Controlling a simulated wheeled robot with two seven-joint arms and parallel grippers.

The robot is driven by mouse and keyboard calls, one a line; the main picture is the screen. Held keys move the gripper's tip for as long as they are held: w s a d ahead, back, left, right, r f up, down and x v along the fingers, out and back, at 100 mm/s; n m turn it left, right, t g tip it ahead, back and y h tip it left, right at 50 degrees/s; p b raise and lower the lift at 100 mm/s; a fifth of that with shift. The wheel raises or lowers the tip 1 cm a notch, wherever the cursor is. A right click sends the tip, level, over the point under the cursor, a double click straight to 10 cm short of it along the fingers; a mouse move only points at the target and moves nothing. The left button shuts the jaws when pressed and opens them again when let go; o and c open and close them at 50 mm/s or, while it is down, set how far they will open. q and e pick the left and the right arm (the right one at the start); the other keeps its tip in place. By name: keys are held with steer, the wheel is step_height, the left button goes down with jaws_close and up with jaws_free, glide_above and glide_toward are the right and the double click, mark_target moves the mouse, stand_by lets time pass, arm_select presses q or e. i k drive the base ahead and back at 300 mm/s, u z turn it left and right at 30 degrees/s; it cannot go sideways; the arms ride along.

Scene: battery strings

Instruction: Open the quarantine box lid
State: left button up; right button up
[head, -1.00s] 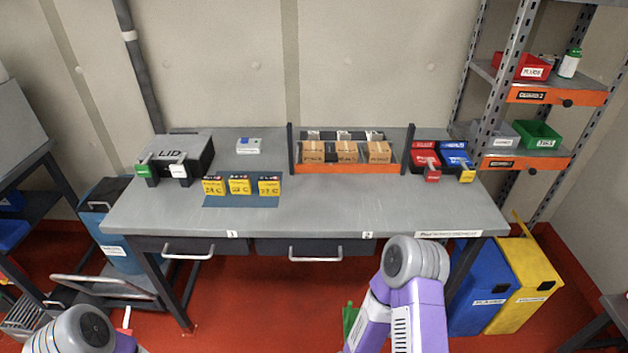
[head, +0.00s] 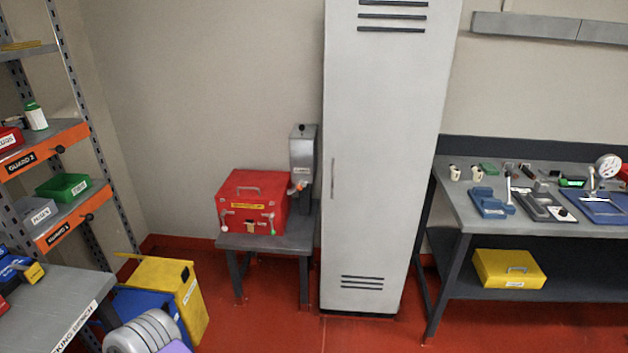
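A red box (head: 258,202) with a closed lid stands on a small grey table (head: 292,239) in the middle left of the head view. It has a handle on its lid, a yellow label on its front, a brass-coloured padlock-like part below the label and a latch at each side. The label is too small to read, so I cannot confirm that this is the quarantine box. Neither of my grippers is in view. Only a grey and purple part of my arm shows at the bottom left, far from the red box.
A grey dispenser-like unit (head: 302,158) stands behind the red box's right side. A tall grey locker (head: 378,150) is right of it. A workbench (head: 462,204) with tools and a yellow case (head: 509,269) is farther right. Yellow (head: 176,282) and blue bins stand at left. Red floor ahead is clear.

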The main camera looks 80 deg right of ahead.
mark_target(246, 184)
steer(key=z, duration=2.1)
steer(key=i, duration=1)
steer(key=u, duration=0.15)
